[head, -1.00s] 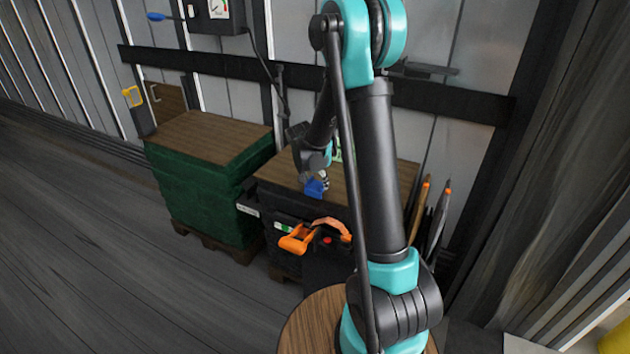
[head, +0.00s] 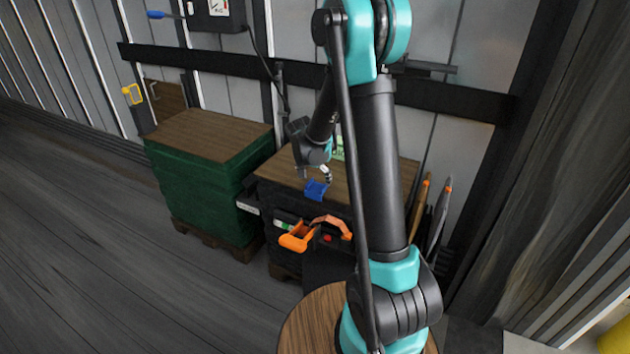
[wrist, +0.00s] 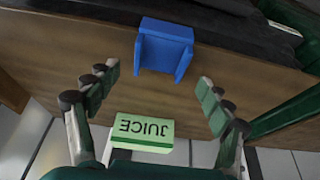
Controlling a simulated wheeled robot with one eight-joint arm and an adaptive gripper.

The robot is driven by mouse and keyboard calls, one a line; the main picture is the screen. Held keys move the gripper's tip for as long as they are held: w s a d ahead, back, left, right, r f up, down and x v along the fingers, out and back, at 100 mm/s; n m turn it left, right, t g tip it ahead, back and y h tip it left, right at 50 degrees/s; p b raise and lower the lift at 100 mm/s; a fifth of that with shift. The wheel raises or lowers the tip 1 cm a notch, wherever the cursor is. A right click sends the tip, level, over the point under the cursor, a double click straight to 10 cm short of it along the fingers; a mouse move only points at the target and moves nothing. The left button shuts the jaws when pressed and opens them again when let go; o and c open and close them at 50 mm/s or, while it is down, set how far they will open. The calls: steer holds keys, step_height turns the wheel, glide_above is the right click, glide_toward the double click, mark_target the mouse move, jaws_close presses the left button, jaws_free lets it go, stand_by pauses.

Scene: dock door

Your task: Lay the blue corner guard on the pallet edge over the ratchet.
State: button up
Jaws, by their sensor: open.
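The blue corner guard (head: 316,190) lies at the front edge of the wood-topped dark pallet load (head: 275,168). In the wrist view the guard (wrist: 165,48) straddles the board's edge, part of it on the wood. An orange handle (head: 298,237), apparently the ratchet, sticks out from the load's front, below and slightly left of the guard. My gripper (wrist: 158,82) is open and empty. Its fingers are spread apart, clear of the guard, which lies ahead of them. In the head view my gripper (head: 327,174) is just above and behind the guard, small and partly unclear.
A green juice box (wrist: 143,132) stands behind the guard on the board. A green-wrapped pallet (head: 205,185) stands to the left. An orange strap piece (head: 332,226) is beside the handle. Orange-tipped poles (head: 425,195) lean at the right. The floor at left is clear.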

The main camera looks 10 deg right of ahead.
steer(key=v, duration=1.1)
steer(key=s+d+f+n+y, duration=0.1)
steer(key=s+d+f+n, duration=0.1)
steer(key=s, duration=0.7)
steer(key=s+d+f+n, duration=0.2)
steer(key=s, duration=0.7)
steer(key=s+d+f+n+y, duration=0.1)
steer(key=s+d+f+n, duration=0.1)
steer(key=s, duration=0.7)
steer(key=shift+d+n+t+y, duration=0.25)
steer(key=shift+n+t+y, duration=0.05)
steer(key=shift+n, duration=0.3)
